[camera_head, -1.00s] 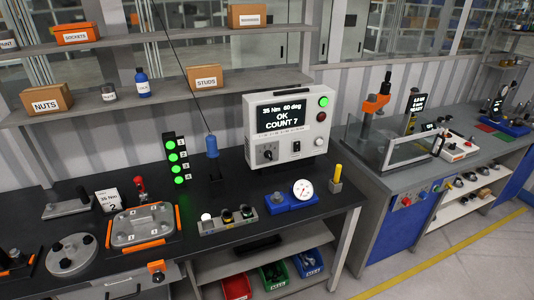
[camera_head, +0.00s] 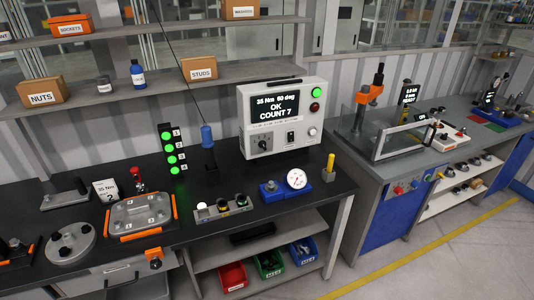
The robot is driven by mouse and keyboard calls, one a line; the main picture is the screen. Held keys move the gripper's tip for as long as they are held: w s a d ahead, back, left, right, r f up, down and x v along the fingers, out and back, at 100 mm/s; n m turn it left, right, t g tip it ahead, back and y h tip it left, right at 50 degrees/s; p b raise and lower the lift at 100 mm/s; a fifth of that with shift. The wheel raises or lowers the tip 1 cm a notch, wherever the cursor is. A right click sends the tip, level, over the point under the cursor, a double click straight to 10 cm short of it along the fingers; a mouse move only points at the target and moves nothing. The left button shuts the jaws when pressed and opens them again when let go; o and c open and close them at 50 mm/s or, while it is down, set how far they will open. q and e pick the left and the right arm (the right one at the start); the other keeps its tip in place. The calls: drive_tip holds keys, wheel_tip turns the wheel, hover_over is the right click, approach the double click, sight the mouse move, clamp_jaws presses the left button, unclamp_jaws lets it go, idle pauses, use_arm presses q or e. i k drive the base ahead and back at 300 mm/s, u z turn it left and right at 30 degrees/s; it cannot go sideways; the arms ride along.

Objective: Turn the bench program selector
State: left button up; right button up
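The bench control box (camera_head: 284,118) stands at the back of the dark bench top, right of the middle in the head view. Its screen (camera_head: 275,107) reads 35 Nm 60 deg, OK, COUNT 7. A black round selector knob (camera_head: 262,144) with a pale mark sits low on the left of its front face. A switch (camera_head: 291,137) and a pale round knob (camera_head: 312,132) are to its right. A green button (camera_head: 316,92) and a red one (camera_head: 315,106) are at the upper right. Neither of my grippers is in view.
A blue tool (camera_head: 207,136) hangs from a cable left of the box, near a lit green indicator stack (camera_head: 172,151). Bare bench top lies between.

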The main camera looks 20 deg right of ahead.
sight(262, 145)
drive_tip(key=k, duration=0.4)
drive_tip(key=z, duration=1.2)
drive_tip(key=i, duration=1)
drive_tip(key=u, duration=0.9)
